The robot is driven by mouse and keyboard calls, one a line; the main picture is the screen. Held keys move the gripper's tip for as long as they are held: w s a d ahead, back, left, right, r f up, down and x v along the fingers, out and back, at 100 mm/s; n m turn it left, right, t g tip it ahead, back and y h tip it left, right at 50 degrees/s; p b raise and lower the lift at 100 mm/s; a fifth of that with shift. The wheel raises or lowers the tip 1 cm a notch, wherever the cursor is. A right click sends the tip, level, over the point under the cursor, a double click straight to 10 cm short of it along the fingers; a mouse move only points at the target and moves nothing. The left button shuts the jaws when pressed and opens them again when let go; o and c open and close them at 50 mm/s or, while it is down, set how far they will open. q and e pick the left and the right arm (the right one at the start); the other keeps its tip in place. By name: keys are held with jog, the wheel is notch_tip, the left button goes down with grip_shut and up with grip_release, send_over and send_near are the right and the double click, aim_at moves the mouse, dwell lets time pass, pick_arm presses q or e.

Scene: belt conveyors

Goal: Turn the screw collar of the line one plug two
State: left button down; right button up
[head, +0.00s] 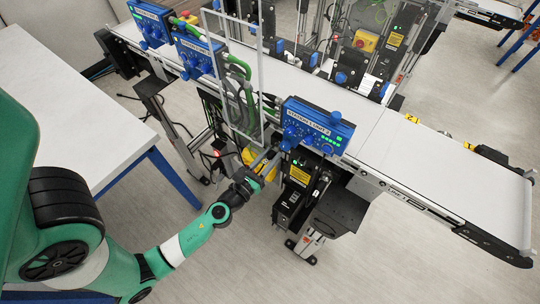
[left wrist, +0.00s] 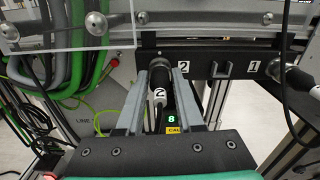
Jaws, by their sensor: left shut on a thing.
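In the left wrist view, plug two (left wrist: 160,97), a dark cylinder with a white band marked 2, stands between my fingers. Its grey screw collar (left wrist: 159,64) is at the far end, against the dark rail beside a label 2. My left gripper (left wrist: 161,74) is shut on the plug around its collar end, one finger on each side. In the head view my left gripper (head: 270,156) reaches under the belt's near edge, below the blue station box (head: 318,127); the plug is too small to make out there. My right gripper is not in view.
Another plug (left wrist: 298,78) sits at label 1 to the right, with a black cable hanging near it. Green hoses (left wrist: 75,45) and a clear panel (left wrist: 65,25) are close on the left. The conveyor belt (head: 440,165) runs above; a white table (head: 75,105) stands left.

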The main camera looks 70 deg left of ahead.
pick_arm(q)
jog(key=shift+n, duration=0.5)
jog(key=n+b, duration=0.1)
jog(key=n, duration=0.3)
jog(key=shift+n, duration=0.3)
jog(key=n+b, duration=0.2)
jog(key=n, duration=0.4)
jog(key=n+b, duration=0.2)
jog(key=n, duration=0.4)
jog(key=shift+n, duration=0.3)
jog(key=n+b, duration=0.2)
jog(key=n, duration=0.3)
jog(key=shift+n, duration=0.4)
jog(key=c, duration=0.5)
grip_release()
